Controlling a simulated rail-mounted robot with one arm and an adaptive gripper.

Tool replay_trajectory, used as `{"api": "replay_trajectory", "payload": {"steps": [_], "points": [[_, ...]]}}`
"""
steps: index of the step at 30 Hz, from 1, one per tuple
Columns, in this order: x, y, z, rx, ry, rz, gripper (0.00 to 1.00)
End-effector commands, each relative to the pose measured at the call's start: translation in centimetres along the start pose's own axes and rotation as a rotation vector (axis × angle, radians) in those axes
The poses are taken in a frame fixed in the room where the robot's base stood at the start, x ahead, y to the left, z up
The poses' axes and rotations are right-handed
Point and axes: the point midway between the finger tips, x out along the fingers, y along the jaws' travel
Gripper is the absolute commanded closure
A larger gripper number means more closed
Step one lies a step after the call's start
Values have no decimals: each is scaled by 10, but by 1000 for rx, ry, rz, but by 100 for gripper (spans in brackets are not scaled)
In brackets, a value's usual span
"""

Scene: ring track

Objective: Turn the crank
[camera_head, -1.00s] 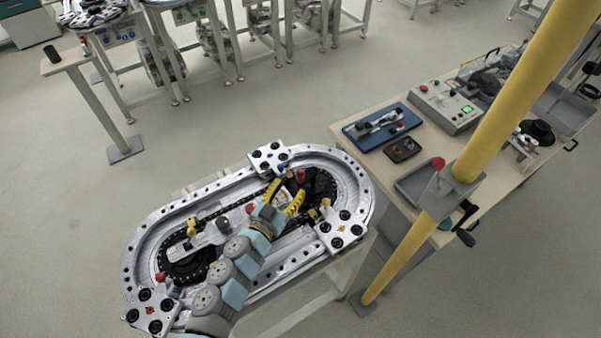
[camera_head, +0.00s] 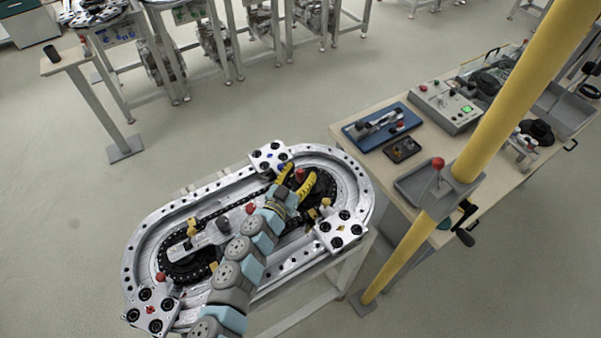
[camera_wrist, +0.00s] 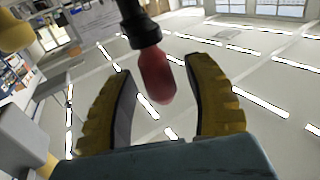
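The crank's red handle (camera_head: 299,174) stands at the right end of the oval metal track, over a black round wheel (camera_head: 322,192). My gripper (camera_head: 300,170) is open, its two yellow fingers on either side of the red handle. In the wrist view the red handle (camera_wrist: 156,76), on a black stem, lies between the tips of my open gripper (camera_wrist: 158,68). Gaps show on both sides of it, with no clear contact. My arm hides part of the track's middle.
The oval track (camera_head: 137,232) has plates with black round parts at its edge. A yellow post (camera_head: 500,125) rises to the right, beside a workbench (camera_head: 350,130) with a control box (camera_head: 447,107). Open floor lies to the left.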

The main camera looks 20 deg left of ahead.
Motion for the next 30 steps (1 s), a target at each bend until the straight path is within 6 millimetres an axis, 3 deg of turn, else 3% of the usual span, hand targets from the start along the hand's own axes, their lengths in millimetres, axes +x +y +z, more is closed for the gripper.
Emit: {"api": "replay_trajectory", "payload": {"steps": [1,5,20,30], "points": [[0,0,0,0,0,0,64],[0,0,0,0,0,-1,100],[-2,2,1,-2,1,-37,100],[-3,8,3,-2,2,-155,100]]}}
